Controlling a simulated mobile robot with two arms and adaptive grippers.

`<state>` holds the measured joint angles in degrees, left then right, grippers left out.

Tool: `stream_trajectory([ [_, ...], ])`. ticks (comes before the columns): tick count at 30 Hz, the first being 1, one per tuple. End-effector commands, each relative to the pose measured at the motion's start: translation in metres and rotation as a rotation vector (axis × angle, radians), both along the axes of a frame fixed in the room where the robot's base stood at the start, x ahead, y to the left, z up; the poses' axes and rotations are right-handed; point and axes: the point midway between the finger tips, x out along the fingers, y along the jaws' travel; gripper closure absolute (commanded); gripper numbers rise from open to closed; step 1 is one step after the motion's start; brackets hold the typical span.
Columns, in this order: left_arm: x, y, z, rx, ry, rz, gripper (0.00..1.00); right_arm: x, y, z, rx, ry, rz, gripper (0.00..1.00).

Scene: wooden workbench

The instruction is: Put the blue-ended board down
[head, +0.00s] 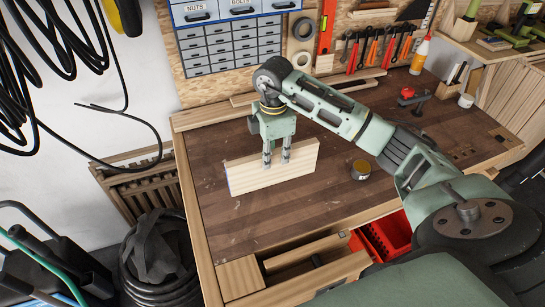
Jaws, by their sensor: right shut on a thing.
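The pale wooden board (245,178) is over the left half of the workbench top (335,190), on its long edge with a broad face toward me. A thin blue line marks its left end. My right gripper (276,162) comes down from above and is shut on the board near its middle, with fingers over the near face. I cannot tell whether the board's lower edge touches the bench. My left gripper is not in view.
A red-handled tool (407,93) is at the back right. A drawer cabinet (229,47) and hanging tools line the back. The bench in front of the board is clear. Red bins (385,236) sit below the front edge.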

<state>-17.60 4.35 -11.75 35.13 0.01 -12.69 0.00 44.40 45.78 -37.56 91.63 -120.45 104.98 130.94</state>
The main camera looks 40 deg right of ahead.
Motion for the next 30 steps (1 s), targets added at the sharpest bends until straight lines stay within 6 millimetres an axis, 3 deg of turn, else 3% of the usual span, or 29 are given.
stream_trajectory([
  [6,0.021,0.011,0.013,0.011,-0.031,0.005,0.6,0.004,0.005,-0.013,-0.001,0.001,-0.002,1.0],
  [13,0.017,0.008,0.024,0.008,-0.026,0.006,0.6,0.004,0.005,-0.041,-0.001,-0.001,-0.001,1.0],
  [24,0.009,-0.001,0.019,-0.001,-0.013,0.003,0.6,0.005,0.005,-0.048,-0.001,-0.003,0.0,1.0],
  [25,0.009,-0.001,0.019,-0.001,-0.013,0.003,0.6,0.004,0.005,-0.048,-0.001,-0.002,-0.001,0.81],
  [30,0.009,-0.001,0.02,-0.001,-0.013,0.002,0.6,0.004,0.005,-0.047,-0.001,-0.001,-0.001,0.66],
])
